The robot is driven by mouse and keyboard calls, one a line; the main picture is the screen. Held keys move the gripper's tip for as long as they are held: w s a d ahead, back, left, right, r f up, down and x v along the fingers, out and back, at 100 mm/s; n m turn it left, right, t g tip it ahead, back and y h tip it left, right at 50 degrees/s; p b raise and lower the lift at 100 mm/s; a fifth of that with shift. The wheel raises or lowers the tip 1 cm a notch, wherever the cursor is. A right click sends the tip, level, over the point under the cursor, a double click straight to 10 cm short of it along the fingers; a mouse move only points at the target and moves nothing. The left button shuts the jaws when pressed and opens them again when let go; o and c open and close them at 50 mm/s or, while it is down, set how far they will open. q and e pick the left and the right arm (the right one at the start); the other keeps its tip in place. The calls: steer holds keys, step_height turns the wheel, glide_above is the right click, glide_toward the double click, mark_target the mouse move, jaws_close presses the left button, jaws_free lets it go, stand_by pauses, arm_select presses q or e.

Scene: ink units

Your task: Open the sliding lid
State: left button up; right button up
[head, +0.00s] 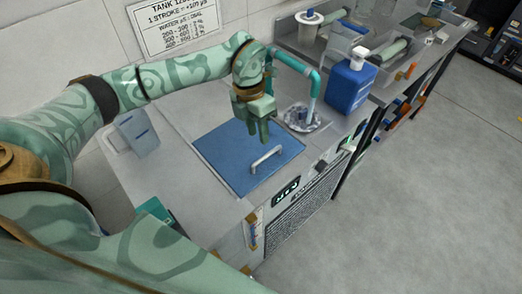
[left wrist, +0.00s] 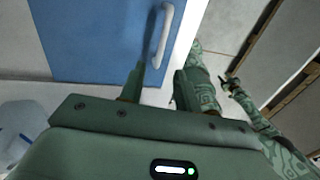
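The blue sliding lid (head: 228,158) lies flat in the grey counter top. A pale bar handle (head: 267,160) stands near its front right edge. In the left wrist view the lid (left wrist: 95,40) fills the upper left, with the handle (left wrist: 164,30) beyond the fingertips. My left gripper (head: 258,136) points down above the lid, behind the handle and apart from it. Its two fingers are spread and empty, as the left wrist view also shows (left wrist: 160,74). Green patterned parts of mine show at the right there; a small end (left wrist: 233,84) may be my right gripper, too small to read.
A teal tap (head: 313,78) over a drain and a blue pump bottle (head: 349,84) stand right of the lid. A grey-blue box (head: 138,134) stands at the left. A wall sign (head: 178,22) hangs behind. The floor (head: 430,180) at the right is clear.

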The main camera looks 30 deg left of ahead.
mark_target(263, 157)
arm_select(q)
steer(key=f, duration=0.2)
steer(key=d+f, duration=0.1)
steer(key=f, duration=0.2)
steer(key=f+b, duration=0.1)
steer(key=f, duration=0.1)
steer(key=shift+s+d+f, duration=0.2)
steer(key=shift+s+d, duration=0.05)
steer(key=shift+c, duration=0.3)
steer(key=shift+a, duration=0.1)
jaws_close()
